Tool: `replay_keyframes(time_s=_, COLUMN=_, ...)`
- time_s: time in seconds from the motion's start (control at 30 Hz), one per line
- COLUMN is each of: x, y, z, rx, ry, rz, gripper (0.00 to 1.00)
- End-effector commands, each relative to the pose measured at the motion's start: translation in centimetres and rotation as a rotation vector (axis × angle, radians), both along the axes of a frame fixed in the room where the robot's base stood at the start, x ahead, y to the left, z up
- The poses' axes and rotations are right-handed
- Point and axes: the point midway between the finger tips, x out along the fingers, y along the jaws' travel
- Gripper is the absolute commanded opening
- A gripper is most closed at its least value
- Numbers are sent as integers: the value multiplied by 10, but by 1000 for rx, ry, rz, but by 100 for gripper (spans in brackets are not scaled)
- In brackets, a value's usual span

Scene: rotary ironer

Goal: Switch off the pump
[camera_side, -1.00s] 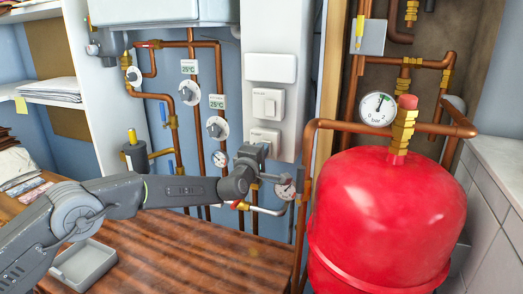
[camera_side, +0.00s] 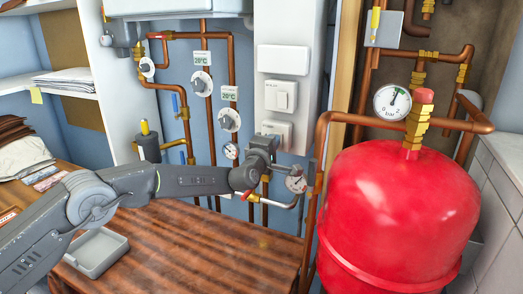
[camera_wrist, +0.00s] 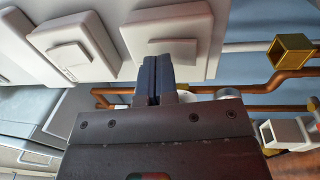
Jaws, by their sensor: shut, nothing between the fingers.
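A red tank (camera_side: 395,215) with a gauge (camera_side: 392,101) stands right of my gripper. Copper pipes (camera_side: 210,130) and round dials (camera_side: 229,120) are to the left. A grey tray (camera_side: 98,252) lies on the wooden bench (camera_side: 190,240) beneath my arm.

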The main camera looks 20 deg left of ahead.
Motion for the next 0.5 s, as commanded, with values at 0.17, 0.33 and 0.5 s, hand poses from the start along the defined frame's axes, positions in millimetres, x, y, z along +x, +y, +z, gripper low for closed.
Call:
replay_keyframes(time_s=0.17, x=-18, y=-1, z=4, rx=1, ry=0, rz=-3, gripper=0)
replay_keyframes(time_s=0.33, x=-41, y=-2, z=7, rx=2, ry=0, rz=-4, gripper=0)
replay_keyframes(time_s=0.5, x=-67, y=-2, z=10, rx=1, ry=-1, rz=-4, gripper=0)
